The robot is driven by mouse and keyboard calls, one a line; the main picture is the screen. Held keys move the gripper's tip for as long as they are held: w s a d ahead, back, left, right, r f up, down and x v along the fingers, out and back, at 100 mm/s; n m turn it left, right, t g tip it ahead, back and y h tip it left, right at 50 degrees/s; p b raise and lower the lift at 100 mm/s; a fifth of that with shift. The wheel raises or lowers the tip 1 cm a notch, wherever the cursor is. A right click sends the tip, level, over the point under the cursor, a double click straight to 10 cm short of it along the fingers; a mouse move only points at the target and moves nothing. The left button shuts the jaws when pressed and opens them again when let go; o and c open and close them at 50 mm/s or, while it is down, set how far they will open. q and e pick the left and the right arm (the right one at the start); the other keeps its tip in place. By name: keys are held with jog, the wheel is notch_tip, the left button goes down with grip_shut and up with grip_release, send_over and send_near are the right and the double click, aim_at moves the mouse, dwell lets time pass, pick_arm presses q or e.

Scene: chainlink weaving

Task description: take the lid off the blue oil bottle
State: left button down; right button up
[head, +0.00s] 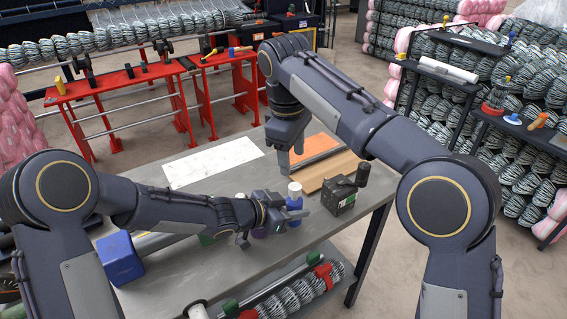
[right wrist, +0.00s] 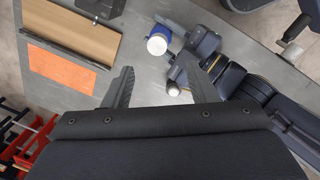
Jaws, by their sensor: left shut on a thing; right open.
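The blue oil bottle (head: 294,203) stands upright near the middle of the table, with its white lid (head: 295,187) on top. In the right wrist view the lid (right wrist: 157,45) shows from above, with some blue bottle (right wrist: 163,30) beside it. My left gripper (head: 289,214) is shut on the bottle's body from the side, below the lid. My right gripper (head: 290,158) points down above the bottle, open and empty. In the right wrist view its fingers (right wrist: 158,62) are spread, with the lid just beyond their tips. The gap's exact height above the lid is hard to tell.
A dark metal box (head: 341,198) stands right of the bottle. A wooden board (head: 325,172) and an orange sheet (head: 312,148) lie behind it. A white sheet (head: 213,162) lies at the back left.

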aim_at(294, 187)
jog(key=s+a+r+n+t+h, duration=0.2)
jog(key=s+r+n+t, duration=0.15)
jog(key=n, duration=1.25)
jog(key=shift+g, duration=0.25)
jog(key=x, duration=1.2)
jog(key=shift+a+f, duration=0.2)
jog(key=shift+f, duration=0.3)
grip_shut()
